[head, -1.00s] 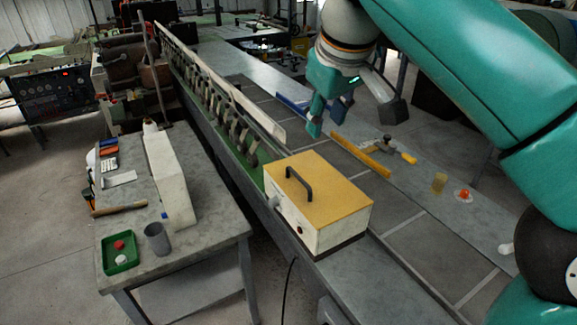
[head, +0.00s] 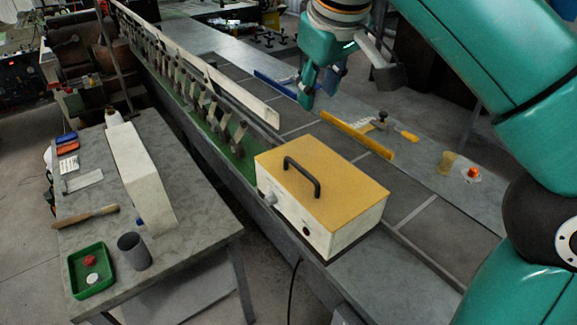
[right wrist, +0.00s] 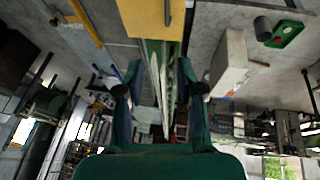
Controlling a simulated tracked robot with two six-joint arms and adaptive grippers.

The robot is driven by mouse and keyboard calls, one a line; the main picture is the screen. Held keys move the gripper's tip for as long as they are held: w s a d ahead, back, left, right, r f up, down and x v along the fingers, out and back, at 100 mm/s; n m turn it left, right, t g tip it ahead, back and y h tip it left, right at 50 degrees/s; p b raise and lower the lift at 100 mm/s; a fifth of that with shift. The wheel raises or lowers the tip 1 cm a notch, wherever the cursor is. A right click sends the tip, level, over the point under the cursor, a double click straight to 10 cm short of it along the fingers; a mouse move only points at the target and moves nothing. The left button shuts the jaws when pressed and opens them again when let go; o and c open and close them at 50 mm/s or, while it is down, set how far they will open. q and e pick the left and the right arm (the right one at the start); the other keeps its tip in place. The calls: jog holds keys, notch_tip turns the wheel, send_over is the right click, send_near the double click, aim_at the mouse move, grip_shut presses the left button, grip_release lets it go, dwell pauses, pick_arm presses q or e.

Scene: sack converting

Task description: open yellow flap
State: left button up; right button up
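The yellow flap (head: 335,200) is the flat top of a white box (head: 335,240), and it lies closed. A black bar handle (head: 302,173) stands up from it. In the right wrist view the yellow flap (right wrist: 135,20) and its handle (right wrist: 167,12) show at the top edge. My right gripper (head: 347,88) is above the conveyor, beyond the box and apart from the handle. In the right wrist view its two fingers (right wrist: 160,92) are spread with nothing between them. My left gripper is out of view.
The box sits at the near end of a long machine with a row of metal clips (head: 205,105). A yellow bar (head: 357,135) and a blue bar (head: 275,84) lie along the conveyor. A grey side table (head: 190,240) at left holds a green tray (head: 90,270) and a cup (head: 134,251).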

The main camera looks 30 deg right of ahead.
notch_tip(320, 180, down, 5)
jog(key=b, duration=0.7)
send_near(300, 166)
jog(key=x, duration=0.6)
jog(key=shift+w+f, duration=0.15)
jog(key=shift+f, duration=0.15)
jog(key=shift+x, duration=0.8)
jog(key=shift+a, duration=0.1)
grip_shut()
